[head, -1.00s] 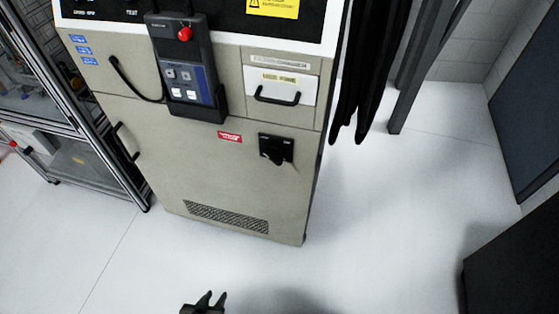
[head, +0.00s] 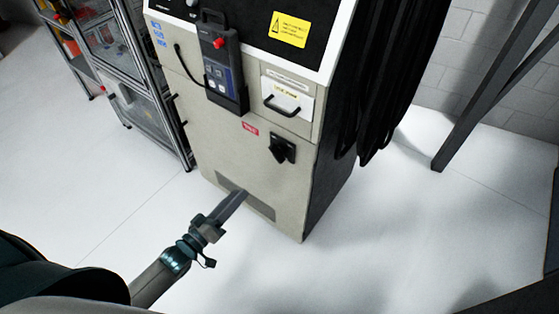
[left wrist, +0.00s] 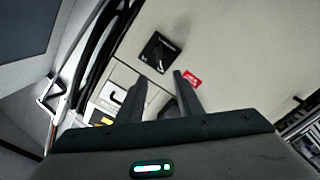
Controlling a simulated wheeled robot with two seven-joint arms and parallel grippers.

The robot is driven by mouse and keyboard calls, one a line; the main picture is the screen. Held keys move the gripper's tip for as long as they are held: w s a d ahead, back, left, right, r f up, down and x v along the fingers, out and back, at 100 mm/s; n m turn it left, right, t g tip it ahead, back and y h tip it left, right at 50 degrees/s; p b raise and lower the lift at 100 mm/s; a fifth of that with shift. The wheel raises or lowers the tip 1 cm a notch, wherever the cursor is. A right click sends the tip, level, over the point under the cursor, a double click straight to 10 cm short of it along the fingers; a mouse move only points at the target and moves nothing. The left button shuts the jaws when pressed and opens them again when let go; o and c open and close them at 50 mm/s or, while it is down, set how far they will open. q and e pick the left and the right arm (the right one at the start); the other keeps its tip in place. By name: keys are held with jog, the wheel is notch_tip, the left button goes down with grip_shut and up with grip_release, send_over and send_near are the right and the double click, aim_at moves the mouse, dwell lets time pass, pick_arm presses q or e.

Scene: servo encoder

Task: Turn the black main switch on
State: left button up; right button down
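The black main switch (head: 283,148) is a small square plate with a knob on the front of a beige cabinet (head: 215,135), right of a red label (head: 250,128). In the left wrist view the switch (left wrist: 160,53) lies beyond my fingertips. The knob's exact angle is hard to read. My left gripper (head: 242,194) is low in front of the cabinet's vent, below and left of the switch in the head view. In the left wrist view its two fingers (left wrist: 160,76) stand apart with nothing held between them. My right gripper is not in view.
A teach pendant (head: 219,68) hangs above the switch, beside a drawer with a black handle (head: 283,106). Black cables (head: 385,85) hang at the cabinet's right side. A metal-framed enclosure (head: 135,85) stands left. The white floor in front is clear.

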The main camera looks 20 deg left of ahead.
pick_arm(q)
jog(key=shift+a, duration=0.15)
jog(key=shift+w, duration=0.1)
jog(key=p, duration=0.4)
send_near(274, 157)
jog(key=x, duration=0.8)
jog(key=shift+r, duration=0.15)
grip_shut()
